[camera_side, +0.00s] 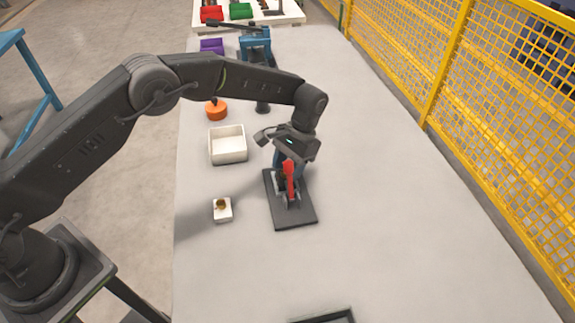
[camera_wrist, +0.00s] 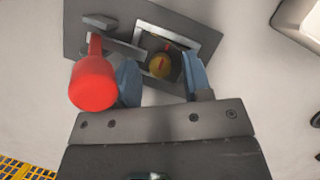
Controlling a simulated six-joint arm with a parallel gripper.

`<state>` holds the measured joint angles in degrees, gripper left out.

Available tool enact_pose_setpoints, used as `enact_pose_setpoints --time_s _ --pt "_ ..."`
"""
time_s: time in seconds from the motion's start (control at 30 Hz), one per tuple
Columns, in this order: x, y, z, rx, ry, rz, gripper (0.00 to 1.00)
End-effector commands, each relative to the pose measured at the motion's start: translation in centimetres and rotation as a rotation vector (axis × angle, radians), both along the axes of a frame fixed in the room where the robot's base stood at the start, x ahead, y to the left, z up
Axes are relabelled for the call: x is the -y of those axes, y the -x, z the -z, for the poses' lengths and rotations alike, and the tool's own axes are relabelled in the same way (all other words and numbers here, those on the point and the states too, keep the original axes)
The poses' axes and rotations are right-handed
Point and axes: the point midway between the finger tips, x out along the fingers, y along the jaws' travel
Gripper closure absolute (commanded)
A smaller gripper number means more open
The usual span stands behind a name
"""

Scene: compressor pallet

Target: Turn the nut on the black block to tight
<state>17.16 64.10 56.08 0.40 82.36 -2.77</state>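The black block (camera_wrist: 175,72) sits inside a square metal frame on a dark base plate (camera_wrist: 85,40), seen in the wrist view. The brass nut (camera_wrist: 158,67) is on the block and carries a red mark; another red mark shows on the block beside it. A red-handled clamp (camera_wrist: 94,80) stands left of the block. My gripper (camera_wrist: 160,76) is open, its blue fingers on either side of the nut with visible gaps. In the side view my gripper (camera_side: 284,160) is low over the base plate (camera_side: 294,217); the clamp hides the block and nut there.
A small white block with a brass piece (camera_side: 222,208) lies left of the plate. A white open box (camera_side: 228,157), an orange round part (camera_side: 216,111) and a blue device (camera_side: 255,47) stand farther back. The table right of the plate is clear, up to a yellow fence (camera_side: 432,90).

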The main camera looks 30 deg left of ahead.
Motion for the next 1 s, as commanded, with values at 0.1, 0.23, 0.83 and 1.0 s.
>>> enact_pose_setpoints --time_s 0.1,0.23,0.83,1.0 --pt "0.0 0.0 0.0 0.000 0.000 0.000 0.52" --pt "0.0 0.0 0.0 0.000 0.000 0.000 0.52" --pt "1.1 -3.2 -7.8 0.003 0.001 0.000 0.52" --pt "1.3 -3.9 -9.3 0.001 0.000 0.000 0.52"
